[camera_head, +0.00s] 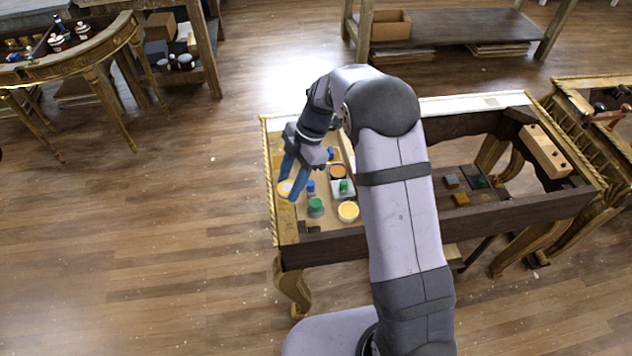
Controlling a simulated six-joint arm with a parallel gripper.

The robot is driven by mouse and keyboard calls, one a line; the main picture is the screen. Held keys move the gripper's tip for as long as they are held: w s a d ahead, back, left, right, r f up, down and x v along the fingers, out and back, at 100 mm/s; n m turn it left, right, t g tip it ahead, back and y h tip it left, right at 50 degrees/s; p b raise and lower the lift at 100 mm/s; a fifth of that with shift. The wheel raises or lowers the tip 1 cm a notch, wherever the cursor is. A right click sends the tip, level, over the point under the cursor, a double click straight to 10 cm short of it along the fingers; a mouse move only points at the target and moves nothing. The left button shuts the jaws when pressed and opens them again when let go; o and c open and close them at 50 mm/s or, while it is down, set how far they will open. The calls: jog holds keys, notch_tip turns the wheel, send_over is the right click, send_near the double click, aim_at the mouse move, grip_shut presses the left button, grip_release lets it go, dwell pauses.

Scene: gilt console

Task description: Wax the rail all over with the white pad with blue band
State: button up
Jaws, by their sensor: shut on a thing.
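Near my gripper stand a blue-topped piece (311,187), a green-topped piece (316,206), an open yellow tin (348,211), an orange tin (338,172) and a green piece (343,187). Small blocks (461,199) lie right of my arm. A pale wooden block (545,150) stands at the right end.

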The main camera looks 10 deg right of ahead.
jog(key=shift+w+a+r+m+t, duration=0.1)
jog(key=shift+w+m+t, duration=0.1)
jog(key=shift+w+m, duration=0.2)
jog(key=shift+w+a+r+m+t, duration=0.1)
jog(key=shift+w+m+t, duration=0.1)
jog(key=shift+w+m, duration=0.15)
jog(key=shift+w+m+t, duration=0.2)
jog(key=shift+m+t, duration=0.1)
jog(key=shift+m, duration=0.65)
jog(key=shift+d, duration=0.1)
jog(key=shift+f+b, duration=0.65)
jog(key=shift+f, duration=1.05)
jog(key=shift+f+b, duration=0.25)
jog(key=shift+b, duration=1.35)
jog(key=shift+r+b, duration=0.2)
jog(key=shift+b, duration=0.55)
